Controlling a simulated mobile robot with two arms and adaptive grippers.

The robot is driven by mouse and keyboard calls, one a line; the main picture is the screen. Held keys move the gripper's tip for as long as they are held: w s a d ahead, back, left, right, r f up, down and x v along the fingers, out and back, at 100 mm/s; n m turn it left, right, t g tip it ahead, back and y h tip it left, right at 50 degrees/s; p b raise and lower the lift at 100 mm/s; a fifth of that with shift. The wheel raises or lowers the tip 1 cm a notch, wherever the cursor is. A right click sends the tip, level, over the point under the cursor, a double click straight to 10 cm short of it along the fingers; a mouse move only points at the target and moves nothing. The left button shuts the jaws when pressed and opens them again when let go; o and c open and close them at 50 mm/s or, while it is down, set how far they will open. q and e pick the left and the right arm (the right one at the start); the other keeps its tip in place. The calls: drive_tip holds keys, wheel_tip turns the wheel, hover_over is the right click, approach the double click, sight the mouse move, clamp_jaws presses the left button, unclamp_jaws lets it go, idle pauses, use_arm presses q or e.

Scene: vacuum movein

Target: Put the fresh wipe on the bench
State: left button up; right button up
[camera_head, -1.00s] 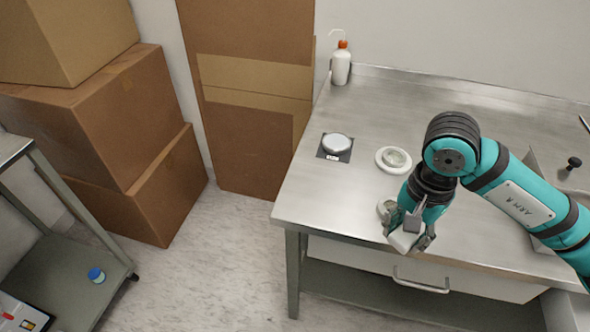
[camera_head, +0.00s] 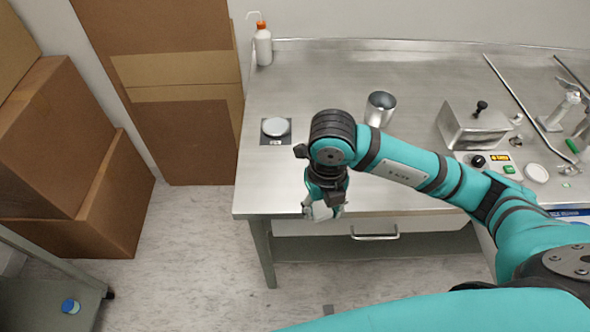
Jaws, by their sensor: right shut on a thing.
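My right gripper (camera_head: 322,212) is at the front edge of the steel bench (camera_head: 300,80), pointing down. It is shut on a small pale thing, which looks like the white wipe (camera_head: 321,211). The fingers cover part of it, and it is too small to see its folds. From this angle I cannot tell whether it touches the bench. My left gripper is not in view.
A small scale (camera_head: 275,129) and a bottle with an orange cap (camera_head: 262,45) stand on the left of the bench. A metal cup (camera_head: 380,108) is just behind my arm. A metal box (camera_head: 472,125) stands farther right. Cardboard boxes (camera_head: 60,150) fill the left.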

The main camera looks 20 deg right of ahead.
drive_tip(key=m, duration=0.2)
drive_tip(key=s+m+p, duration=0.1)
drive_tip(key=m, duration=0.1)
drive_tip(key=m+p, duration=0.1)
drive_tip(key=m, duration=0.1)
drive_tip(key=shift+s+a+r+m, duration=0.15)
drive_tip(key=shift+a+r+m, duration=0.15)
drive_tip(key=shift+m, duration=0.1)
drive_tip(key=m, duration=0.2)
drive_tip(key=s+m+p, duration=0.1)
drive_tip(key=m, duration=0.2)
drive_tip(key=shift+a, duration=0.2)
drive_tip(key=shift+m+p, duration=0.3)
drive_tip(key=shift+m, duration=0.1)
drive_tip(key=p, duration=0.4)
hover_over(296, 178)
drive_tip(key=shift+a+f, duration=0.1)
drive_tip(key=shift+f, duration=0.65)
wheel_tip(296, 178, down, 3)
drive_tip(key=shift+r+p, duration=0.15)
drive_tip(key=shift+p, duration=0.65)
drive_tip(key=shift+f, duration=0.5)
drive_tip(key=shift+f, duration=0.1)
